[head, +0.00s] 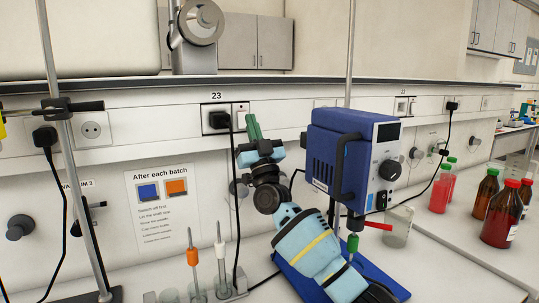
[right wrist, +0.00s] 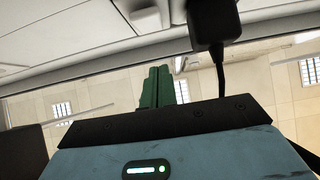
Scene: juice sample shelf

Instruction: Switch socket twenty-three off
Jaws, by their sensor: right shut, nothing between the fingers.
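Socket twenty-three (head: 224,118) is a white wall socket in the trunking, under the label "23". A black plug (head: 219,119) sits in its left part, with a cable hanging down. A small white rocker switch (head: 240,113) is at its right; whether it is on or off cannot be told. My right gripper (head: 252,125) is shut and empty, its green fingers pointing up just right of and slightly below the switch; contact cannot be told. In the right wrist view the shut fingers (right wrist: 157,86) stand below the plug (right wrist: 215,20) and a pale raised block (right wrist: 148,18). My left gripper is not in view.
A blue stirrer (head: 340,155) on a pole stands right of my right gripper. A rack with tubes (head: 218,292) stands below, and the plug's cable hangs beside my wrist. A clamp stand (head: 62,75) is at the left. Bottles (head: 485,195) stand at the right.

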